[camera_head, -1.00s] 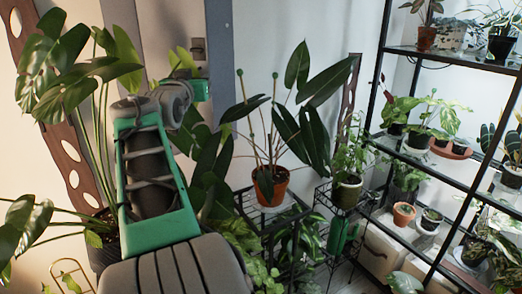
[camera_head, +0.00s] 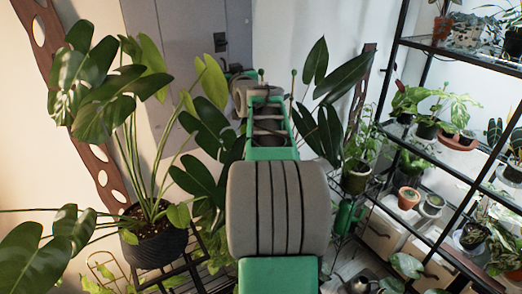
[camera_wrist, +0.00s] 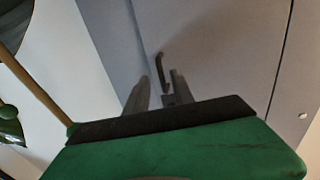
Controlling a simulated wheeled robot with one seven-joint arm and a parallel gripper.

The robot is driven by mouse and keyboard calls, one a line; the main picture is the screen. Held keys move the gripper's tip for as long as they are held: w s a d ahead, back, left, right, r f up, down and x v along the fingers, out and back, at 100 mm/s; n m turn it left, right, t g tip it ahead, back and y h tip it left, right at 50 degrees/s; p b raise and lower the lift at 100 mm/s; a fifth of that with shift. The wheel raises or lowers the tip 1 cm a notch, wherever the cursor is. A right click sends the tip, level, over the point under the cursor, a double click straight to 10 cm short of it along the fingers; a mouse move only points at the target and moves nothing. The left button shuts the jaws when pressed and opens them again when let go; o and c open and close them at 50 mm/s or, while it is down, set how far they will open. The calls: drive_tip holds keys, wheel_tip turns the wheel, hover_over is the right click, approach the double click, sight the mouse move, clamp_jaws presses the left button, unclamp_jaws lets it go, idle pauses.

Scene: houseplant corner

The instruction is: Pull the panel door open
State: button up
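The grey panel door (camera_head: 185,60) stands upright against the wall at the upper middle of the head view. It fills much of the wrist view (camera_wrist: 225,50), with a thin dark seam along its right side. It looks shut. A small dark handle (camera_head: 220,42) shows on it in the head view. In the wrist view the handle (camera_wrist: 160,58) is a dark upright bar with a bent top. My gripper (camera_wrist: 161,76) points at the handle, its two fingers apart on either side of the handle's lower part. I cannot tell whether they touch it.
A large potted plant (camera_head: 155,240) stands left of my arm, its leaves close to the door. Dark-leaved plants (camera_head: 318,125) crowd around my forearm. A black shelf rack (camera_head: 400,75) with pots stands at the right. A brown slotted board (camera_head: 70,110) leans at the left.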

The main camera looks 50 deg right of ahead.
drive_tip(key=b+v, duration=0.2)
drive_tip(key=v, duration=0.5)
drive_tip(key=s+a+f+m+g+y, duration=0.1)
drive_tip(key=s+f+g, duration=0.3)
drive_tip(key=f, duration=0.7)
drive_tip(key=s+a+f+g+y, duration=0.1)
drive_tip(key=s+f+g, duration=0.3)
drive_tip(key=f, duration=0.7)
drive_tip(key=shift+a+m+y, duration=0.2)
drive_tip(key=shift+m+y, duration=0.2)
drive_tip(key=shift+y, duration=0.2)
